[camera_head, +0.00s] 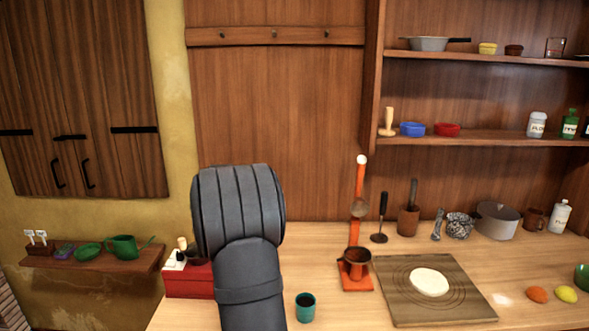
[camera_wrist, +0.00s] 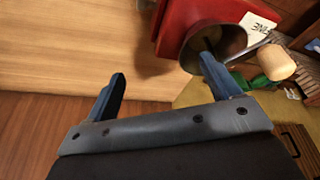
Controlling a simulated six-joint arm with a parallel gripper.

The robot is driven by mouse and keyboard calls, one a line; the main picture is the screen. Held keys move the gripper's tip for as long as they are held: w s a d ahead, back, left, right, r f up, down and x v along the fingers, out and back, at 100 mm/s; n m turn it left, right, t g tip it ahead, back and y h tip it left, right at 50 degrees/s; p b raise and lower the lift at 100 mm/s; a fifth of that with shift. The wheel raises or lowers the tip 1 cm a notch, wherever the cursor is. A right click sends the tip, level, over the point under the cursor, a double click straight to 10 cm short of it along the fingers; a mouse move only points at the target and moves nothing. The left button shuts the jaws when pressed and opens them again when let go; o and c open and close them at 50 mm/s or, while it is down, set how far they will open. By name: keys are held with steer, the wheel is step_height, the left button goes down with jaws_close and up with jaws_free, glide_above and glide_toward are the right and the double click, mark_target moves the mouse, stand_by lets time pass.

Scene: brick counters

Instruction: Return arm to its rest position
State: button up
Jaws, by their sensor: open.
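My gripper (camera_wrist: 161,67) shows in the wrist view with its two blue fingers spread wide apart and nothing between them. Its right finger overlaps a round metal vessel (camera_wrist: 232,37) beside a red box; I cannot tell whether they touch. In the head view my dark grey arm (camera_head: 240,230) rises at the centre-left, over the near left part of the counter (camera_head: 335,308). It hides my gripper there, and also part of the red box (camera_head: 185,284).
A teal cup (camera_head: 305,307) stands just right of my arm. Further right are an orange stand (camera_head: 356,276) with a brown pot and a board (camera_head: 398,305) with pale dough. A shelf (camera_head: 105,262) with green dishes is at left.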

mark_target(190, 246)
steer(key=s+a, duration=0.2)
steer(key=s, duration=0.1)
steer(key=s+a, duration=0.1)
steer(key=shift+s+a+r, duration=0.1)
steer(key=shift+s+a, duration=0.2)
steer(key=shift+s, duration=0.1)
step_height(190, 246, up, 7)
step_height(190, 246, down, 7)
steer(key=shift+r, duration=0.1)
steer(key=w, duration=0.3)
steer(key=w+d, duration=0.1)
steer(key=w, duration=0.5)
steer(key=shift+d+f, duration=0.2)
steer(key=shift+f, duration=0.05)
steer(key=a, duration=0.6)
steer(key=shift+s+a, duration=0.15)
steer(key=shift+s, duration=0.05)
steer(key=s, duration=0.1)
steer(key=s+a, duration=0.1)
steer(key=s, duration=0.1)
steer(key=shift+a+r, duration=0.15)
steer(key=s, duration=0.2)
steer(key=s+d, duration=0.1)
steer(key=s, duration=0.1)
steer(key=shift+s+d, duration=0.5)
steer(key=shift+d, duration=0.2)
